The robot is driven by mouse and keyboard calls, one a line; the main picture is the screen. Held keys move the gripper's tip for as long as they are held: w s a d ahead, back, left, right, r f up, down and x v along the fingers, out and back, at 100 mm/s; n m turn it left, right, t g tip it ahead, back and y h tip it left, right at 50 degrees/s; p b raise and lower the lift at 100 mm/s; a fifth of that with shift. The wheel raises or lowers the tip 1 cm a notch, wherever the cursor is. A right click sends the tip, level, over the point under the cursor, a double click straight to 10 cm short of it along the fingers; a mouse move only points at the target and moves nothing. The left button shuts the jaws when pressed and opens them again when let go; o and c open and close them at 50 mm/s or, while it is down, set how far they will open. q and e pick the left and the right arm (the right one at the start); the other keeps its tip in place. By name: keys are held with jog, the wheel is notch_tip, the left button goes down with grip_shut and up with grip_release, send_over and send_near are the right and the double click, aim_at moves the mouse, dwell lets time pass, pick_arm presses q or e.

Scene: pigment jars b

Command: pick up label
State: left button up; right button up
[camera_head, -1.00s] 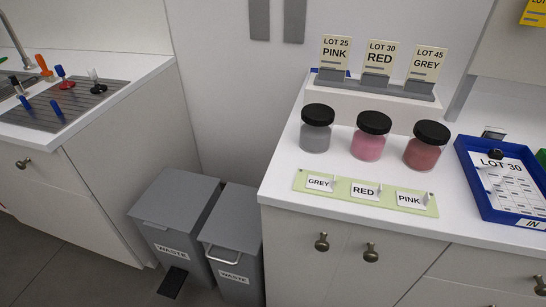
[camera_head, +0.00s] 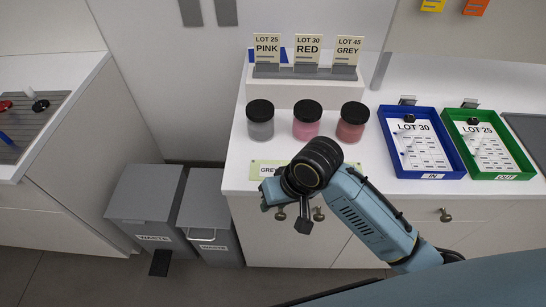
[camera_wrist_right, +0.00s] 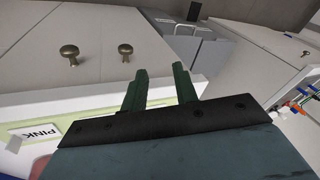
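The pale green strip (camera_head: 256,174) lies along the counter's front edge. Its GREY label (camera_head: 268,170) partly shows in the head view; my right arm hides the rest. In the right wrist view the PINK label (camera_wrist_right: 40,133) lies on the strip at the lower left. My right gripper (camera_head: 287,214) is in front of the counter edge, apart from the labels. In the right wrist view its fingers (camera_wrist_right: 159,85) are apart with nothing between them. Behind the strip stand black-lidded jars: grey (camera_head: 260,130), pink (camera_head: 306,126) and red (camera_head: 351,128). My left gripper is out of view.
Lot cards PINK (camera_head: 267,46), RED (camera_head: 308,47) and GREY (camera_head: 347,48) stand in a holder at the back. A blue tray (camera_head: 449,172) and a green tray (camera_head: 512,176) are at the right. Grey waste bins (camera_head: 143,205) stand below left.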

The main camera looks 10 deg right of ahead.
jog(key=w+a+r+g, duration=0.1)
jog(key=w+r, duration=0.2)
jog(key=r, duration=0.3)
notch_tip(320, 180, up, 7)
jog(key=m+g+h, duration=0.1)
jog(key=m+h, duration=0.3)
send_over(271, 168)
jog(key=s+d, duration=0.2)
notch_tip(271, 168, down, 13)
jog(key=shift+f, duration=0.1)
jog(key=shift+c, duration=0.4)
grip_shut()
